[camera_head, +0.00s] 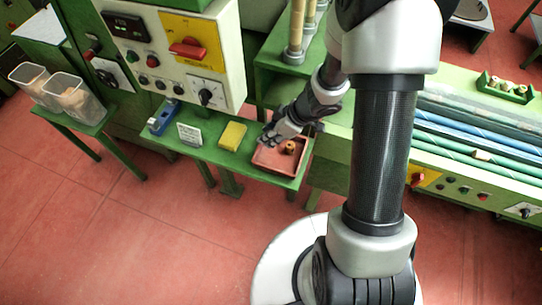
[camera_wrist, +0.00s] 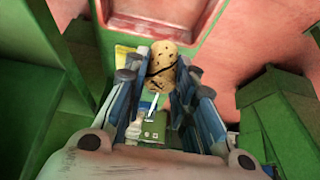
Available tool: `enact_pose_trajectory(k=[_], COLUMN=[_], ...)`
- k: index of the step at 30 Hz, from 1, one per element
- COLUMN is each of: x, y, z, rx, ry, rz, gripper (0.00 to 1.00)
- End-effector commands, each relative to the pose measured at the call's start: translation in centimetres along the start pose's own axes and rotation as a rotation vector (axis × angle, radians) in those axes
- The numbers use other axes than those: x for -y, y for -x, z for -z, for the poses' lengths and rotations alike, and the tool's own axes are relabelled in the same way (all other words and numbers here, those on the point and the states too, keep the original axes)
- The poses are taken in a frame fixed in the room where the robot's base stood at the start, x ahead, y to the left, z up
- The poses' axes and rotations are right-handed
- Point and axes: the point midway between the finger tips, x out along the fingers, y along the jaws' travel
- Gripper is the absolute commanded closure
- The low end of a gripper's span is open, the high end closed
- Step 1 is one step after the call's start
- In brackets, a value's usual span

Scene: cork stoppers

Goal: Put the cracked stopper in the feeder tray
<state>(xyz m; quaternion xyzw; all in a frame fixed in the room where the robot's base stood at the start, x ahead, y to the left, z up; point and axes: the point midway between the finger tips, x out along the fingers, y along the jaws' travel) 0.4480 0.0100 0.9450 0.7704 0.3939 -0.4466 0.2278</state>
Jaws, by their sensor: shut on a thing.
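My gripper (camera_head: 270,142) is over the left part of a shallow red tray (camera_head: 264,168) on the green bench. In the wrist view my gripper (camera_wrist: 165,85) is shut on a tan cork stopper (camera_wrist: 163,62) with dark crack-like lines across it. The stopper sits between the blue-grey finger pads, its far end sticking out. The red surface with a raised edge beyond it looks like the tray. In the head view a brown stopper (camera_head: 290,147) shows in or over the tray; I cannot tell whether it is the held one. No label shows which tray is the feeder.
A yellow block (camera_head: 232,137), a small white card (camera_head: 190,135) and a blue tool (camera_head: 162,118) lie left of the red tray. A green tray (camera_head: 520,96) of pale pieces stands far right. Clear bins (camera_head: 70,100) stand far left. A control panel (camera_head: 175,50) rises behind.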

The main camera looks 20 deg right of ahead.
Motion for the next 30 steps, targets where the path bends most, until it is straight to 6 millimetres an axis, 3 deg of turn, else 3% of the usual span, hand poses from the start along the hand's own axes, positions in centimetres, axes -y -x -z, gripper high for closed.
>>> enact_pose_trajectory(k=[1,3,13,19,30], x=[0.0,0.0,0.0,0.0,-0.1], y=[-1.7,-2.9,-4.9,-7.7,-8.0], z=[-1.0,-1.6,-2.8,-4.4,-4.6], rx=[0.001,0.001,0.000,0.001,0.000], ry=[-0.001,0.000,-0.001,-0.001,0.000], rz=[0.002,0.001,-0.001,0.000,-0.001], gripper=[0.84,0.84,0.84,0.84,0.84])
